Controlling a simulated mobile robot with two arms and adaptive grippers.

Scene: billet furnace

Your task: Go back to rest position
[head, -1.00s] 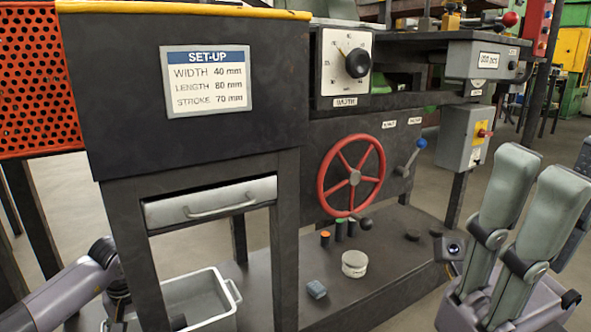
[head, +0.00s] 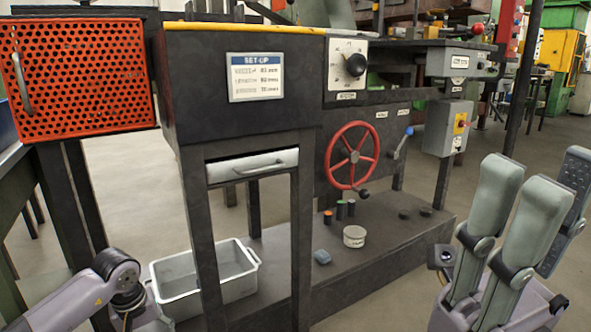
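My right gripper (head: 532,222) is at the right edge of the head view, its grey fingers pointing up. The fingers stand apart with nothing between them, and it touches nothing of the machine. My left arm comes in at the lower left, but its gripper is out of the frame. The dark machine (head: 240,110) stands ahead, with a red handwheel (head: 351,156), a width dial (head: 346,65) and a set-up card (head: 255,77) on its front.
An orange perforated guard (head: 85,75) is at the upper left. A shut drawer (head: 252,166) sits under the machine's block. A grey switch box (head: 447,127) hangs at the right. Floor behind is open.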

